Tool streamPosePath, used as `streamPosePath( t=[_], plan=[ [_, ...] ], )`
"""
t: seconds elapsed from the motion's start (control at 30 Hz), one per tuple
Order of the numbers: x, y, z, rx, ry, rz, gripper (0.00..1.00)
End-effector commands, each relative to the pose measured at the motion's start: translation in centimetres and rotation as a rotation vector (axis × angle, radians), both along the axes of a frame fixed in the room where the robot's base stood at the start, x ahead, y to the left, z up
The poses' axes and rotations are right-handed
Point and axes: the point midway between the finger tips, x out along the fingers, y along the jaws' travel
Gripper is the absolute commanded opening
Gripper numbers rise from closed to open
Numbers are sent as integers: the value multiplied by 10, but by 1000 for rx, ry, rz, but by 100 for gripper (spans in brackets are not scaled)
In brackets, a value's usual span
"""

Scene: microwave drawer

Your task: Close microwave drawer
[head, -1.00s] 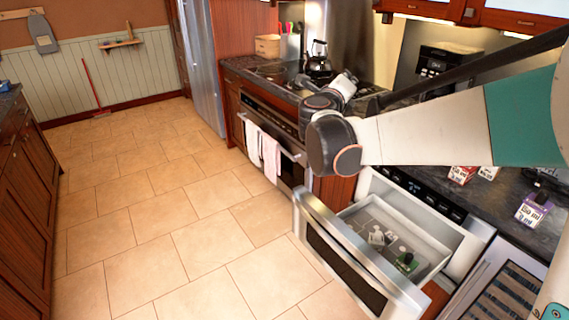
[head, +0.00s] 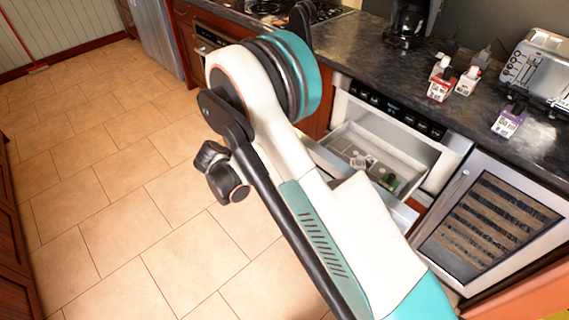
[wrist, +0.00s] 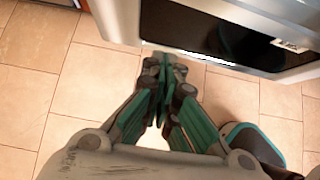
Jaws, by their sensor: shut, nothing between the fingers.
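The microwave drawer (head: 412,165) is pulled open under the dark counter, with small items, one of them green, lying inside. My arm covers much of its front panel in the head view. In the wrist view the steel drawer front (wrist: 190,28) with its dark glass window spans the top right. My gripper (wrist: 165,68) is shut and empty, with its fingertips over the floor just short of the front's lower edge. I cannot tell whether they touch it. The fingers are not clearly seen in the head view.
A wine cooler (head: 490,222) with a glass door stands right of the drawer. The counter (head: 400,70) holds a toaster (head: 540,70), small boxes (head: 442,84) and a coffee maker (head: 408,22). The tiled floor (head: 110,200) at left is clear.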

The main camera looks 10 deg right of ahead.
Motion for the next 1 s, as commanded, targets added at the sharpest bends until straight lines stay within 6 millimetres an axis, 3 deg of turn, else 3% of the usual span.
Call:
streamPosePath(
  t=[0.17, 0.63, 0.8, 1.0],
  plan=[
    [5, -9, -14, 2, 2, -6, 0],
    [43, -60, -77, 2, 1, -4, 0],
    [57, -79, -73, 2, 1, -4, 0],
    [64, -88, -71, 2, 1, -1, 0]
  ],
)
